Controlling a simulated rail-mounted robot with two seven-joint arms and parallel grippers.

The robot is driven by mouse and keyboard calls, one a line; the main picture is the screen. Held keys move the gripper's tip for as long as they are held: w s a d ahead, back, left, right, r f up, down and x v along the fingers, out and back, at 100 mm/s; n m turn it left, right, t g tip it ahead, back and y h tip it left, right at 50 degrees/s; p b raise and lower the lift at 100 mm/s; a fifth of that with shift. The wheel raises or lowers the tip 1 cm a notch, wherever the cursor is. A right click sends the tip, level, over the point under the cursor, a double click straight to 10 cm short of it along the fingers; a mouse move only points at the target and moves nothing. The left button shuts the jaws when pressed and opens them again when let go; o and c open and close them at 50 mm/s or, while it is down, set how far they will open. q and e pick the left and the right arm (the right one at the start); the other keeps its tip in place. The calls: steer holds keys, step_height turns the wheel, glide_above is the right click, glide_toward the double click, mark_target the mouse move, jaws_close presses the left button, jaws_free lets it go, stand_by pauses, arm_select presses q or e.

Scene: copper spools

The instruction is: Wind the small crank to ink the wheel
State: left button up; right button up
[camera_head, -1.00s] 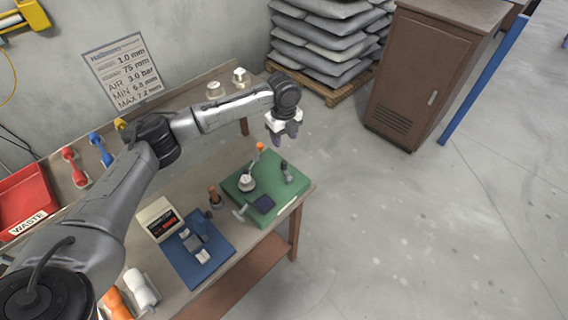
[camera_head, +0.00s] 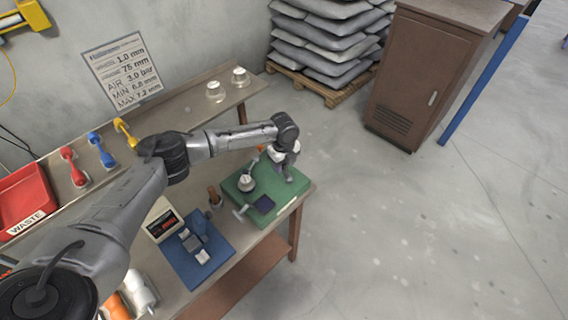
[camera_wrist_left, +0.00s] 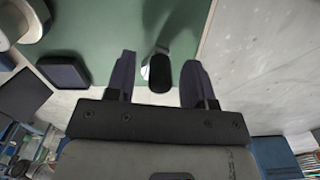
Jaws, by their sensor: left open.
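A green base (camera_head: 284,199) on the bench carries a pale wheel-like part (camera_head: 246,183), a dark square pad (camera_head: 264,204) and an orange-tipped part (camera_head: 260,148), partly behind my arm. My left gripper (camera_head: 288,174) is over the base's far right part, where a dark upright handle stood in view. In the left wrist view, a black-ended knob (camera_wrist_left: 159,76) on a metal stem shows between the two open fingers, apart from both. The dark pad (camera_wrist_left: 63,72) lies left of them. I cannot tell which part is the small crank. My right gripper is not in view.
A blue base (camera_head: 205,265) with grey blocks and a cream box (camera_head: 163,221) with a display stand nearer on the bench. A brown handle (camera_head: 215,197) stands beside the green base. Floor to the right is clear.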

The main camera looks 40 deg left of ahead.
arm_select(q)
steer(key=shift+f, duration=0.1)
